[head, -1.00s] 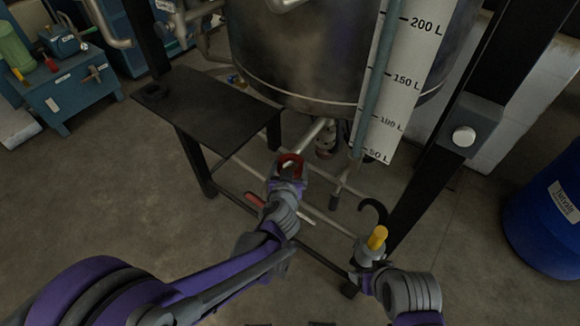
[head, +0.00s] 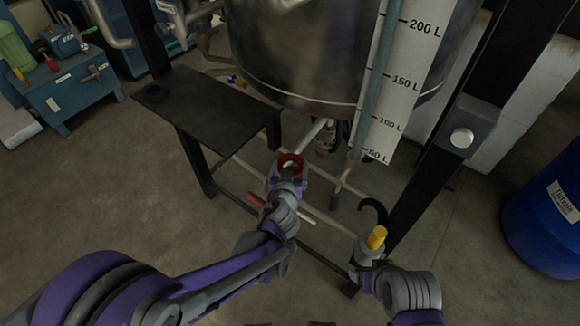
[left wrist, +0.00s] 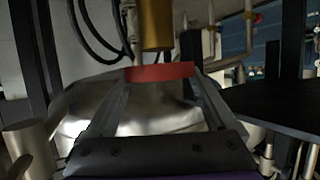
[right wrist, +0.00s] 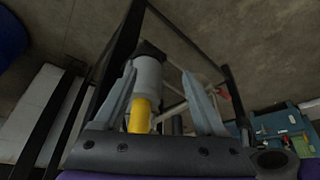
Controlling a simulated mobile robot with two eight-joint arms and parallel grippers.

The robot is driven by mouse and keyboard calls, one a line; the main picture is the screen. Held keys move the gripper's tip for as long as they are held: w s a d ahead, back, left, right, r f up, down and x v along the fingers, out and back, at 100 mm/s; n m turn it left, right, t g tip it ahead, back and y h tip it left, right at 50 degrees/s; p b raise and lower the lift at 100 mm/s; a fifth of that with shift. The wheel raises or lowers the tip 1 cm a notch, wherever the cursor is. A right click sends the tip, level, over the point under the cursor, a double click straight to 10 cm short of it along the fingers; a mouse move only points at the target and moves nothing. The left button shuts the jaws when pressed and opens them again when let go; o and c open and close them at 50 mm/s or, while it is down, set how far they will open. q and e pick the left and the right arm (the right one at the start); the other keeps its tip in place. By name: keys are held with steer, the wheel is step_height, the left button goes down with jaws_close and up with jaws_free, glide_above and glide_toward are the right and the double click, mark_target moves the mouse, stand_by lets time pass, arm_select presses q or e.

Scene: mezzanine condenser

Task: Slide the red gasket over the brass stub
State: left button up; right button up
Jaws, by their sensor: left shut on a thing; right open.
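My left gripper (head: 288,172) is shut on the red gasket (head: 290,159), below the steel tank. In the left wrist view the gasket (left wrist: 160,71) spans the fingertips edge-on. The brass stub (left wrist: 156,25) shows just above the gasket in that picture, roughly lined up with it and with a small visible gap; its depth is unclear. I cannot pick out the stub in the head view. My right gripper (right wrist: 160,80) is open around a grey cylinder (right wrist: 148,78) with a yellow end (right wrist: 140,116). Whether the fingers touch it is unclear.
The steel tank (head: 300,55) and its level scale (head: 393,85) stand over the work area. A black shelf (head: 205,115) is at left, a dark post (head: 470,100) at right. A red-handled tool (head: 254,200) lies low beside my left wrist. A blue drum (head: 550,220) stands at right.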

arm_select(q)
steer(key=shift+f+b, duration=2.5)
steer(key=shift+f, duration=2.1)
steer(key=o, duration=1)
steer(key=shift+r, duration=0.1)
steer(key=p+v, duration=0.2)
steer(key=v, duration=0.9)
steer(key=shift+w, duration=0.15)
